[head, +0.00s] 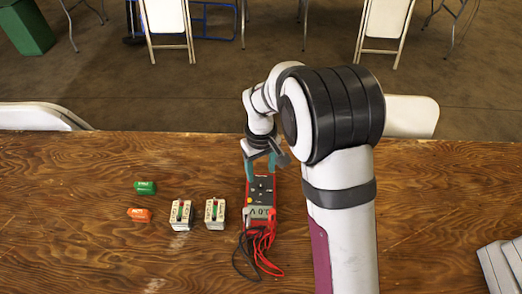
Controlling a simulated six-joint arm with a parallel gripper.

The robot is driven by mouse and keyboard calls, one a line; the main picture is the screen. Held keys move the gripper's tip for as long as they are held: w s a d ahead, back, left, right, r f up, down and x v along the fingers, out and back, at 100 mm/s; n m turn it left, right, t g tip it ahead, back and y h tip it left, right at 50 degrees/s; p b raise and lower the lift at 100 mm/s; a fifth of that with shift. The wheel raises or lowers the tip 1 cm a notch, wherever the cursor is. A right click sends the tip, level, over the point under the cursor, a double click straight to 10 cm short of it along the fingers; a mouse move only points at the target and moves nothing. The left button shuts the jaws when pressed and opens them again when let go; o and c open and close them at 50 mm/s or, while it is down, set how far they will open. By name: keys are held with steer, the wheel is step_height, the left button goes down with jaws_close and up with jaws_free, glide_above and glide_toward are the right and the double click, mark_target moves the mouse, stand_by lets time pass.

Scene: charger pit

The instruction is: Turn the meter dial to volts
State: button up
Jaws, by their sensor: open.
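The red and dark meter (262,192) lies on the wooden table (90,235), just left of my arm's base. Its grey display (258,212) faces up at the near end, with characters too small to read surely. Small light marks show on its dark face; I cannot clearly make out the dial or its setting. My gripper (260,168) is open over the meter's far end, its teal fingertips one on each side of that end. I cannot tell whether they touch it.
Red and black leads (262,245) lie coiled at the meter's near end. Two white boxes (181,214) (215,213) stand to its left, with a green block (145,187) and an orange block (139,214) beyond. Grey-white pieces (502,265) lie far right. The table's left side is clear.

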mark_target(261, 183)
step_height(261, 183, up, 11)
stand_by(0.4)
steer(key=s+d+m, duration=0.2)
steer(key=s+m, duration=0.2)
steer(key=s, duration=0.5)
steer(key=s+d+r+m+y, duration=0.1)
steer(key=s+d+m, duration=0.2)
steer(key=s, duration=0.5)
steer(key=s+d+m, duration=0.3)
steer(key=s+m, duration=0.1)
steer(key=s, duration=0.5)
steer(key=shift+s+r+m+y, duration=0.3)
steer(key=shift+s+r+y, duration=0.05)
steer(key=shift+y, duration=0.05)
